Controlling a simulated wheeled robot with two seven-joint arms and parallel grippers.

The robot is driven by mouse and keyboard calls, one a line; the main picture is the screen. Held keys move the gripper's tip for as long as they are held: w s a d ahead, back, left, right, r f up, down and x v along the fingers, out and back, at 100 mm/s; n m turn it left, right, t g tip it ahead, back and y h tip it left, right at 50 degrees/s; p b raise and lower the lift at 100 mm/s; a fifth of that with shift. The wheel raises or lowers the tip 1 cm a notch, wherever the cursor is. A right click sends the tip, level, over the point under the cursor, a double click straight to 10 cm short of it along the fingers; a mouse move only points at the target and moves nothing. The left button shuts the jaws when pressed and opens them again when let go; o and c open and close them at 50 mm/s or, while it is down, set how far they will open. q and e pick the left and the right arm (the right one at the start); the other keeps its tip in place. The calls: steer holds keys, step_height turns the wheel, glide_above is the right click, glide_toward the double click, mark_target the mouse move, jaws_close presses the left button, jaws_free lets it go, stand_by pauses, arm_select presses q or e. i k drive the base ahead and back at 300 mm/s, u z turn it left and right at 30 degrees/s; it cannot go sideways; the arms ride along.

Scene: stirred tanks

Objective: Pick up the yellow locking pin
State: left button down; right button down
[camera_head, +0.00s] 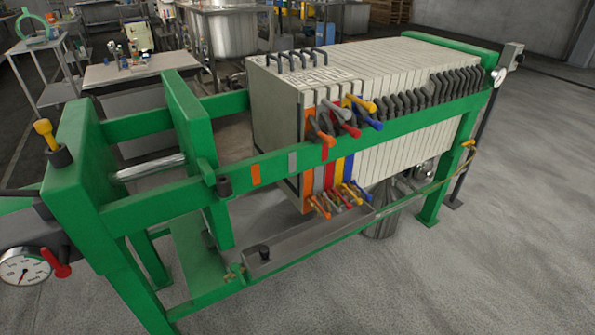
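The yellow locking pin (45,133) stands nearly upright, with its wide head on top. Its lower end is in a black socket (59,156) on the green end frame (82,143) at the left of the filter press. Its lower shaft is hidden in the socket. Neither of my grippers is in view.
The press holds a row of pale plates (375,62) with colored handles at the front. A pressure gauge (24,267) and red lever (57,262) are at lower left. The right floor is clear.

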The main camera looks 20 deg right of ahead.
mark_target(43, 126)
steer(key=z, duration=1)
steer(key=i, duration=0.65)
steer(key=u, duration=1.45)
